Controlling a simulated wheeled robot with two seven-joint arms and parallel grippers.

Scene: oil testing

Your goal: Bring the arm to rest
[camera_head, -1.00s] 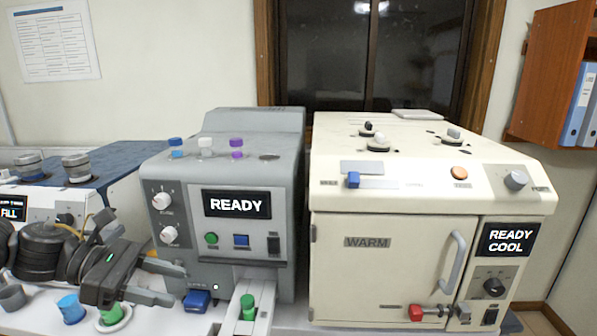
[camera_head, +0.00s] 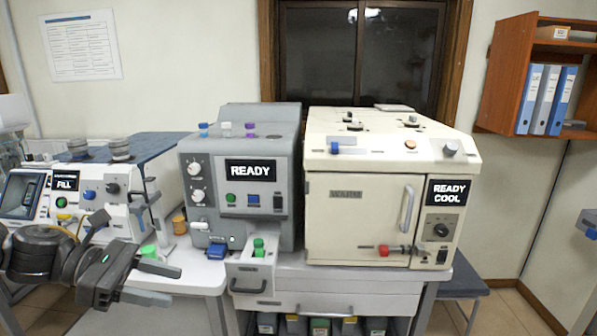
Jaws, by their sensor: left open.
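My left arm (camera_head: 45,252) comes in from the left. My left gripper (camera_head: 174,285) is open, its two fingers apart and pointing right, with nothing between them. It is over the left part of the white bench (camera_head: 205,282), in front of the grey machine (camera_head: 238,205). A green vial or cap (camera_head: 148,251) shows just behind the gripper, partly hidden by it. My right gripper is not in view.
A green-capped vial (camera_head: 258,246) stands in the open drawer (camera_head: 254,272) of the grey machine, right of my gripper. The cream oven (camera_head: 345,225) is shut and reads READY COOL. The white fill machine (camera_head: 120,200) stands behind my arm. Binders (camera_head: 546,100) sit on the right shelf.

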